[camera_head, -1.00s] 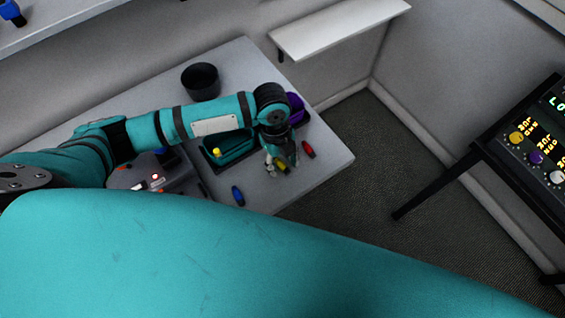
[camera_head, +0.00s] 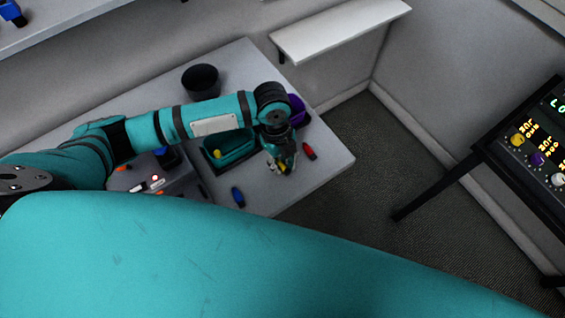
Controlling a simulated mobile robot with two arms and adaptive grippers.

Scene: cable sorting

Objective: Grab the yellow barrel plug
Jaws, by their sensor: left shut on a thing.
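A yellow barrel plug (camera_head: 282,168) is between the fingers of my left gripper (camera_head: 281,167), low over the right part of the table. The gripper is shut on it and hides most of it; only a small yellow part shows. I cannot tell whether the plug touches the table. Another yellow plug (camera_head: 217,154) is in the teal bin (camera_head: 243,151), left of the gripper. My right gripper is not in view.
A red plug (camera_head: 309,152) lies just right of the gripper, and a blue plug (camera_head: 238,197) lies near the table's front edge. A purple bin (camera_head: 297,104) is partly behind my left wrist. A black round container (camera_head: 201,80) stands at the back of the grey table (camera_head: 330,160).

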